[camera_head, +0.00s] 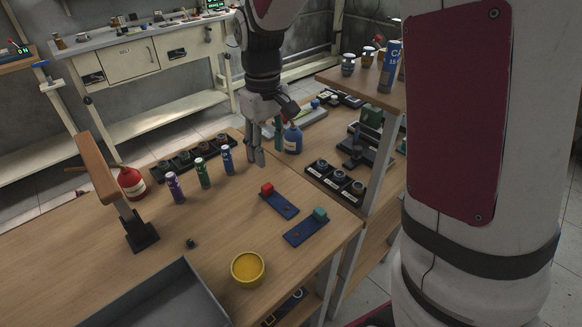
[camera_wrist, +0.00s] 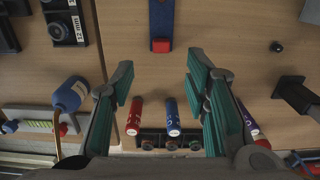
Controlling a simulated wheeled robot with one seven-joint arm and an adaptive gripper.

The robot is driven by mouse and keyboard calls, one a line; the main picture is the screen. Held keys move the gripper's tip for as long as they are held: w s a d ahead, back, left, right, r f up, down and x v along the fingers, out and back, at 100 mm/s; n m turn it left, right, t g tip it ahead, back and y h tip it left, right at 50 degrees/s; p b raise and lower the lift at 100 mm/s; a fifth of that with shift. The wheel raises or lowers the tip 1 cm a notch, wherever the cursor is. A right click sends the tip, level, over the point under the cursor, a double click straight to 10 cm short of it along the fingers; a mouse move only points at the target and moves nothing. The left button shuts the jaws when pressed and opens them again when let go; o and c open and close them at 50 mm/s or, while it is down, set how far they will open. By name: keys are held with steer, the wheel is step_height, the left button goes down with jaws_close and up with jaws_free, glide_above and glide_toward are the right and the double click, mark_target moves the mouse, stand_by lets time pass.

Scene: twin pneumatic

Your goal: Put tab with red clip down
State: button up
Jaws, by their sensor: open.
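The blue tab (camera_head: 282,206) with a red clip (camera_head: 267,188) at its far end lies flat on the wooden table. In the wrist view the tab (camera_wrist: 161,18) with its red clip (camera_wrist: 161,45) is at top centre, ahead of the fingers and apart from them. My gripper (camera_head: 257,158) points down beyond and left of the tab, with nothing held. In the wrist view my gripper's (camera_wrist: 160,78) teal-padded fingers are spread wide with bare table between them.
A second blue tab (camera_head: 306,232) with a teal clip lies nearby. Several small bottles (camera_head: 202,173) stand left of my gripper, and a blue bottle (camera_head: 292,140) stands right. A yellow bowl (camera_head: 248,268), grey tray (camera_head: 165,300) and upright wooden-topped stand (camera_head: 140,235) are nearer.

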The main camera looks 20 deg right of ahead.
steer(key=s+r+m+t, duration=0.1)
steer(key=s+r, duration=0.4)
steer(key=s, duration=0.2)
steer(key=s+r+m, duration=0.1)
steer(key=s+r, duration=0.3)
steer(key=s, duration=0.3)
steer(key=s+d+m+t, duration=0.1)
steer(key=s, duration=1.3)
steer(key=shift+s+f+m, duration=0.15)
steer(key=shift+f+m, duration=0.15)
steer(key=shift+m, duration=0.1)
steer(key=shift+r, duration=0.15)
step_height(320, 180, up, 9)
steer(key=t+p, duration=0.2)
steer(key=p, duration=0.5)
steer(key=shift+d, duration=0.15)
